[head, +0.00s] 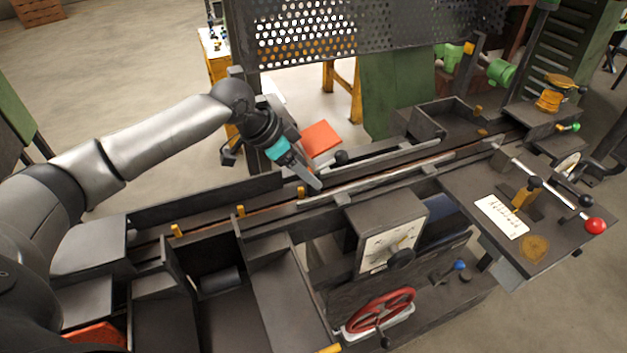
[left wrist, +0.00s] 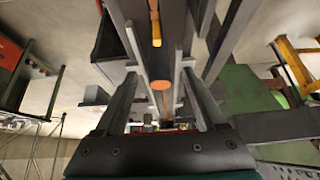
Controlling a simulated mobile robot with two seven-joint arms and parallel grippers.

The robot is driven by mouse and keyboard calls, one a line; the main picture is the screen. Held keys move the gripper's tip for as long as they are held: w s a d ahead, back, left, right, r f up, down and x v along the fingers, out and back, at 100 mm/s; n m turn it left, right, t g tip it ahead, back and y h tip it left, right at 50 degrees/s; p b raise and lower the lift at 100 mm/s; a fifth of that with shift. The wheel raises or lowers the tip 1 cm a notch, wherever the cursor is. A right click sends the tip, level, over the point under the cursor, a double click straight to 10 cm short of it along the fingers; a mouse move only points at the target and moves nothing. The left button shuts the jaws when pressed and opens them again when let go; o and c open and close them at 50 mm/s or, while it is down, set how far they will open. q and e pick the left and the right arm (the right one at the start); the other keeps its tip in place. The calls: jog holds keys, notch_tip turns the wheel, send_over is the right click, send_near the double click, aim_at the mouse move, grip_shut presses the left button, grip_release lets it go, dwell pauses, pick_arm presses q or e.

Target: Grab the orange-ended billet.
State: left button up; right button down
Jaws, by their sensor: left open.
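The billet shows in the left wrist view as a round orange end face (left wrist: 161,85). It lies in the narrow channel of the long dark trough (head: 205,197), between my left gripper's fingers in that picture. In the head view I cannot make out the orange end; the fingers may hide it. My left gripper (head: 314,184) is open and points down at the trough's middle. Its two fingers (left wrist: 161,76) stand apart on either side of the billet in the left wrist view; I cannot tell whether they touch it. My right gripper is not in view.
Small yellow posts (head: 241,211) stand along the trough. A gauge box (head: 385,235) and a red handwheel (head: 380,311) are in front. A lever panel (head: 525,205) is at the right. A perforated screen (head: 350,30) rises behind; an orange block (head: 320,138) sits beyond the gripper.

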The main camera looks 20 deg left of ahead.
pick_arm(q)
jog(key=shift+x, duration=0.9)
jog(key=shift+r, duration=0.1)
jog(key=shift+c, duration=0.3)
grip_shut()
